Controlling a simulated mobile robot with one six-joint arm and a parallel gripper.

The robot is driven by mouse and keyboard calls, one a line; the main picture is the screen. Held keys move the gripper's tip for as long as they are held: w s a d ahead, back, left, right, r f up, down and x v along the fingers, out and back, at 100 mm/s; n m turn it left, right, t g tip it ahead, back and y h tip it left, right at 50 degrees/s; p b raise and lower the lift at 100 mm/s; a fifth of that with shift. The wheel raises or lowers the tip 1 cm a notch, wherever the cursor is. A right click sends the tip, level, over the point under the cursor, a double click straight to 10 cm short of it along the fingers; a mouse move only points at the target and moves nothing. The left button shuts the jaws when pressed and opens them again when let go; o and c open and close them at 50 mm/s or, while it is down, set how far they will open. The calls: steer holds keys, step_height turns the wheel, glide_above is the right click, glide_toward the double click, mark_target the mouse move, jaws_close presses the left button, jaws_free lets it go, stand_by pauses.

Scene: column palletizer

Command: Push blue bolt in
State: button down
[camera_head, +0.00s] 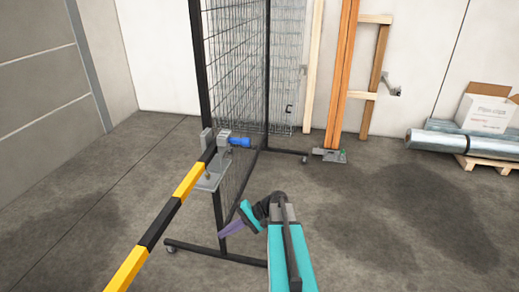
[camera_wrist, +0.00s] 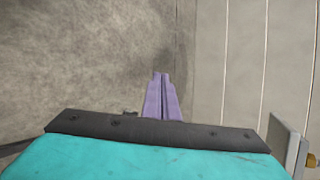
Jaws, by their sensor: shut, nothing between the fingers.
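The blue bolt (camera_head: 240,142) sticks out to the right from a grey metal bracket (camera_head: 211,178) on the black post of a mesh panel. How deep it sits in the bracket cannot be told. My gripper (camera_head: 223,235), with purple fingers, is below the bolt and slightly left of it in the picture, pointing left, apart from it. The fingers are together and empty. In the wrist view my gripper (camera_wrist: 161,76) shows its closed fingers over bare floor and wall. The bolt does not show there.
A yellow and black barrier bar (camera_head: 160,225) runs from the bracket towards the lower left. The wire mesh panel (camera_head: 238,70) stands behind on a black wheeled foot. Orange and pale posts (camera_head: 342,75) lean at the back. Rolls and a box (camera_head: 487,110) lie right. Floor at right is clear.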

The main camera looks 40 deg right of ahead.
steer(key=s+d+r+t, duration=0.2)
steer(key=d+r+t, duration=0.1)
steer(key=d+r, duration=0.6)
steer(key=s+d+r+t, duration=0.2)
steer(key=d+r+t, duration=0.1)
steer(key=d+r, duration=0.7)
steer(key=s+d+r+m+t, duration=0.1)
steer(key=s+d+r+t, duration=0.2)
steer(key=d+r, duration=0.7)
steer(key=shift+r, duration=0.5)
steer(key=shift+w, duration=0.1)
